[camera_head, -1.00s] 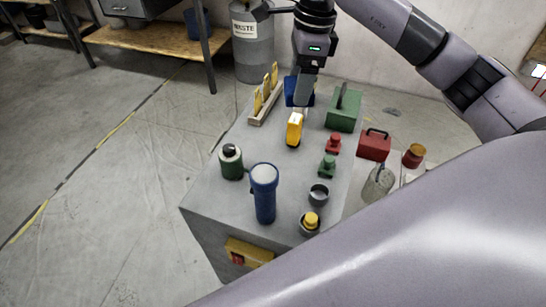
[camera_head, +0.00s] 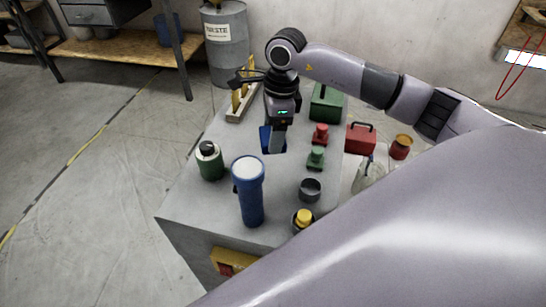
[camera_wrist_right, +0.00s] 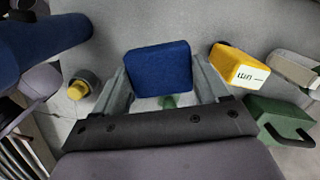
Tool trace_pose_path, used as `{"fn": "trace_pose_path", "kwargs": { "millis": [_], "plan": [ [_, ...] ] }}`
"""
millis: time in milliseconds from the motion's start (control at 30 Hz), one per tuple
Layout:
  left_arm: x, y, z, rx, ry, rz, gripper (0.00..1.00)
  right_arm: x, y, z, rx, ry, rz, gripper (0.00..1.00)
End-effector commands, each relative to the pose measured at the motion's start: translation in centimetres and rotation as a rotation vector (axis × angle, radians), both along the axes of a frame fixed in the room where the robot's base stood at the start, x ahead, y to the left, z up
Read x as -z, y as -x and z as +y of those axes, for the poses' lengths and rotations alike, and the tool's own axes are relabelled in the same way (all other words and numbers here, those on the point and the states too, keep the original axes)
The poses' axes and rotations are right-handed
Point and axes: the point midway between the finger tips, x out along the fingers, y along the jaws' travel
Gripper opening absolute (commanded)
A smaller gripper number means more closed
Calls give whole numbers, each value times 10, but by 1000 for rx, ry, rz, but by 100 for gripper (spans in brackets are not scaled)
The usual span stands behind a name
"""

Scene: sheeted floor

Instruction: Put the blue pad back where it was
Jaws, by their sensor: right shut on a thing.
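The blue pad (camera_head: 266,139) is in my right gripper (camera_head: 277,148), over the grey table top (camera_head: 215,205) in the head view. In the right wrist view the pad (camera_wrist_right: 160,66) sits between the two fingers (camera_wrist_right: 161,92), which are shut on it. Whether the pad touches the table cannot be told. My left gripper is not in view.
A blue torch (camera_head: 249,190) and a green bottle (camera_head: 209,161) stand at front left. Red (camera_head: 320,134) and green (camera_head: 316,158) knobbed pieces, a grey cup (camera_head: 310,189) and a green box (camera_head: 326,104) stand right. A wooden rack (camera_head: 240,108) is at back left.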

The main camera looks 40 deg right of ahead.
Motion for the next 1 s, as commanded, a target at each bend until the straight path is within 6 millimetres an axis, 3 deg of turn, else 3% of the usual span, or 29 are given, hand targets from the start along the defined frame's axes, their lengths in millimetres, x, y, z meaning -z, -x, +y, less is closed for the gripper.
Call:
{"fn": "trace_pose_path", "kwargs": {
  "millis": [100,367,600,1000],
  "plan": [
    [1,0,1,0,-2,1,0,27,1,0,1,-1,3,45],
    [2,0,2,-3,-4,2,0,49,0,0,0,-1,0,45],
    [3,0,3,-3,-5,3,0,83,0,1,1,-1,3,45],
    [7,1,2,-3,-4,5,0,92,0,0,0,0,-1,45]
  ]
}}
